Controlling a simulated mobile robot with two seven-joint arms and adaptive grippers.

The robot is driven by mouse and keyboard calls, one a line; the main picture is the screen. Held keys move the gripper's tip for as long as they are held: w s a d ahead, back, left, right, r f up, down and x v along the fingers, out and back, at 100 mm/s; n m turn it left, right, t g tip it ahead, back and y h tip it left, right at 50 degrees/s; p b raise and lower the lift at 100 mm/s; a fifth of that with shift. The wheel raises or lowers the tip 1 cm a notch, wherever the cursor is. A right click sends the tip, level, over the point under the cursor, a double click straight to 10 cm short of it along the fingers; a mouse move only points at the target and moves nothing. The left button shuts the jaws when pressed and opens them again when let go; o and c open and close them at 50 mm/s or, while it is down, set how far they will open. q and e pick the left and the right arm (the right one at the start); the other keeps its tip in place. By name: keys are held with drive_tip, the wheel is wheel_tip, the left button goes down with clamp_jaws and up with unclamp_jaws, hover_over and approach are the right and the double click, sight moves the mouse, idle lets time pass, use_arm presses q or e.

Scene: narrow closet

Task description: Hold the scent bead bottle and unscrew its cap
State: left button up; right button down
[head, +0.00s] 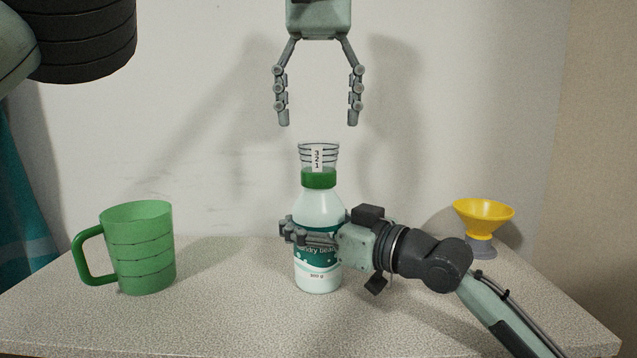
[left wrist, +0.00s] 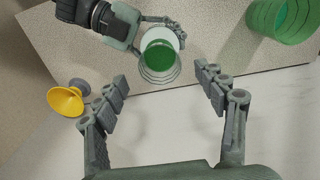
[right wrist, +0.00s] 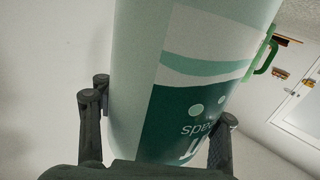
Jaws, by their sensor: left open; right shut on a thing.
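The scent bead bottle (head: 318,278) stands upright on the table, pale with a dark green label. Its cap (head: 319,162) is on top, a clear ribbed cup above a green collar. The cap also shows from above in the left wrist view (left wrist: 160,62). My right gripper (head: 292,234) is shut around the bottle's body from the right; the bottle fills the right wrist view (right wrist: 185,80). My left gripper (head: 319,120) is open and empty, pointing down directly above the cap, with a gap between fingertips and cap.
A green mug (head: 142,250) stands at the left of the table (head: 235,320). A yellow funnel-like cup (head: 483,222) on a grey base stands at the right. A wall is close behind, and a teal curtain (head: 22,200) hangs at the far left.

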sight(319, 164)
use_arm(q)
drive_tip(key=shift+f, duration=3.9)
